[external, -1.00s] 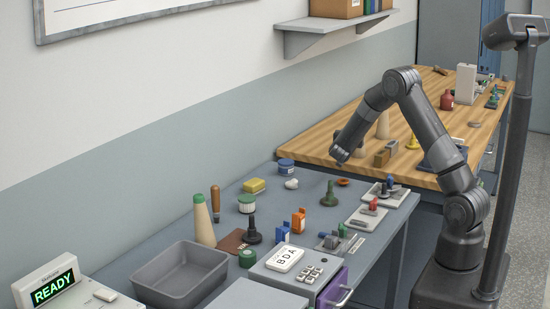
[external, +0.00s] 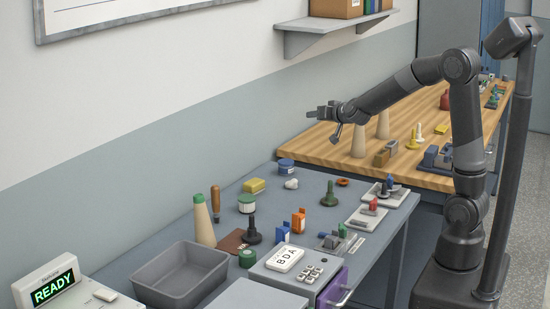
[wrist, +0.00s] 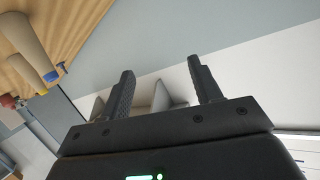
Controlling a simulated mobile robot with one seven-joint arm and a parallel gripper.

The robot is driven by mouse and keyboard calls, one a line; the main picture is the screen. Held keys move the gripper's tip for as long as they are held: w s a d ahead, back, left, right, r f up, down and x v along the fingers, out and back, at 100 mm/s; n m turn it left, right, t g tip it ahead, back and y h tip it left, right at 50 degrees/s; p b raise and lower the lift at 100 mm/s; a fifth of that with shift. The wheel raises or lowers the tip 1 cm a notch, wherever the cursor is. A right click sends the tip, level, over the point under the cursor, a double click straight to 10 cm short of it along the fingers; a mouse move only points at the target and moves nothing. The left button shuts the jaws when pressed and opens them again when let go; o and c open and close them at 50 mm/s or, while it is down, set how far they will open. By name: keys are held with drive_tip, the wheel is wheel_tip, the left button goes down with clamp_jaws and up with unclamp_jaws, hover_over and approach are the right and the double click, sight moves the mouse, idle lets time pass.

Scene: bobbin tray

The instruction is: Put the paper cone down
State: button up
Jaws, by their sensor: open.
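Two plain beige paper cones stand upright on the wooden bench in the external view, a nearer one (external: 358,143) and a farther one (external: 383,126). Another beige cone with a green top (external: 203,223) stands on the grey-blue table at left. Which one the task means I cannot tell. My gripper (external: 313,113) is raised above the bench's near-left edge, fingers pointing left, apart from the cones. In the wrist view my gripper (wrist: 160,68) is open, with nothing held between its fingers. A beige cone (wrist: 28,38) shows at that view's upper left, off to the side.
The wooden bench (external: 318,140) also holds a brown block (external: 381,158), a yellow piece (external: 412,141) and a blue-grey fixture (external: 440,158). A grey bin (external: 180,272) and several small parts crowd the lower table. A wall shelf (external: 325,27) is above my gripper.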

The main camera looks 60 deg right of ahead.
drive_tip(key=s+a+r+n+g+y, duration=0.25)
drive_tip(key=s+a+n+y, duration=0.4)
drive_tip(key=s+a, duration=0.8)
drive_tip(key=s+a+f+n+g, duration=0.1)
drive_tip(key=s+f+g, duration=0.1)
drive_tip(key=s, duration=0.7)
drive_tip(key=s+a+f+n+g, duration=0.1)
drive_tip(key=s+a+f+g, duration=0.1)
drive_tip(key=s, duration=0.8)
drive_tip(key=shift+a, duration=0.25)
